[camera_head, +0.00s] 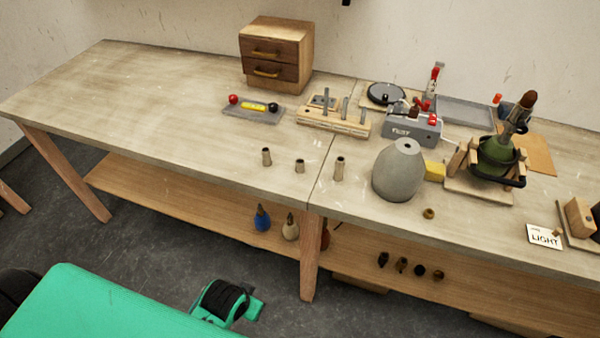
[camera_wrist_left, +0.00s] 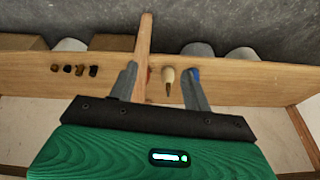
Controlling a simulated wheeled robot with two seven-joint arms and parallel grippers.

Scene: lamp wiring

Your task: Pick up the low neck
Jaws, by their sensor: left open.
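Three small metal necks stand upright on the workbench (camera_head: 190,130) in the head view. The low neck (camera_head: 300,166) is the shortest, in the middle. A taller neck (camera_head: 267,157) stands to its left, and the tallest neck (camera_head: 339,168) to its right, near the seam between the bench tops. My left gripper (camera_wrist_left: 160,82) is open in the left wrist view, fingers apart and facing the lower shelf area, with nothing visibly gripped. The necks do not show in that view. I cannot make out the left gripper's fingers in the head view. My right gripper is not in view.
A grey lamp shade (camera_head: 398,172), a clamp fixture (camera_head: 495,165) and a peg block (camera_head: 335,120) stand behind or right of the necks. A wooden drawer box (camera_head: 277,55) is at the back. Bottles (camera_head: 290,228) stand on the lower shelf. The bench front-left is clear.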

